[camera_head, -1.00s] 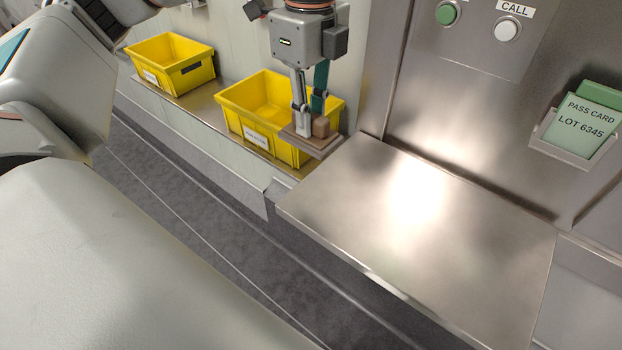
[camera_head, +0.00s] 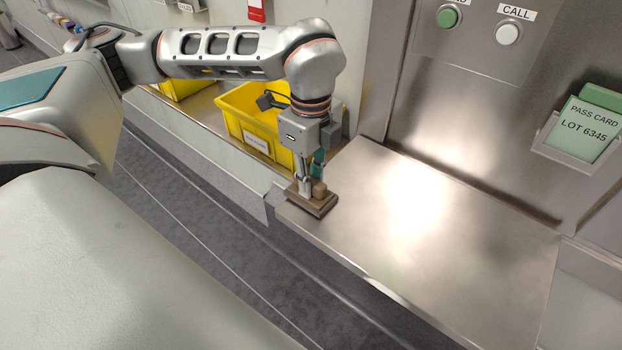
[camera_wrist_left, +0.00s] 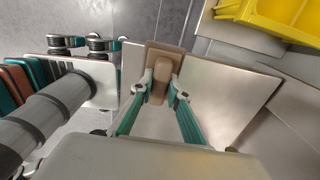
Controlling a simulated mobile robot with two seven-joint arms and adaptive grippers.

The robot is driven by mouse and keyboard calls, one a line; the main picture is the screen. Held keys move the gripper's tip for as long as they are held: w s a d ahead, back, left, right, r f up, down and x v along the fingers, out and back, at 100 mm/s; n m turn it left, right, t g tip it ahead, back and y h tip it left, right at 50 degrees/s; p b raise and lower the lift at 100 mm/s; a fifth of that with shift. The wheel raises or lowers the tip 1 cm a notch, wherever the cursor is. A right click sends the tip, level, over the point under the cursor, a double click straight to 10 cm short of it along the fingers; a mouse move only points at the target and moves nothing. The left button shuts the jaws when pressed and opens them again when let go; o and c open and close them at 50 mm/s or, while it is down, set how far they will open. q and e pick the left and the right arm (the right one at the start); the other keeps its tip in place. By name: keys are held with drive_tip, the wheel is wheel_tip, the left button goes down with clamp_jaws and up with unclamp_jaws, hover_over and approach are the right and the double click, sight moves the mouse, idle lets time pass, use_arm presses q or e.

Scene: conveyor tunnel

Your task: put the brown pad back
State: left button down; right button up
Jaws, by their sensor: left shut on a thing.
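The brown pad (camera_head: 312,204) is a flat brown plate with a block-shaped grip on top. My left gripper (camera_head: 312,184) is shut on that grip and holds the pad over the left corner of the metal shelf (camera_head: 440,235). I cannot tell whether the pad touches the shelf. In the left wrist view, the fingertips (camera_wrist_left: 163,90) sit on either side of the pad's grip (camera_wrist_left: 160,75). My right gripper is not in view.
A yellow bin (camera_head: 235,115) stands on a ledge left of the shelf, partly hidden by my left arm, with another yellow bin (camera_head: 185,88) farther left. A pass card holder (camera_head: 575,135) is on the right wall. Most of the shelf is bare.

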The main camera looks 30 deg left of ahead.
use_arm(q)
drive_tip(key=shift+f, duration=0.2)
drive_tip(key=c, duration=1.9)
unclamp_jaws()
drive_tip(key=shift+r, duration=0.1)
wheel_tip(320, 180, up, 12)
drive_tip(key=shift+r, duration=0.2)
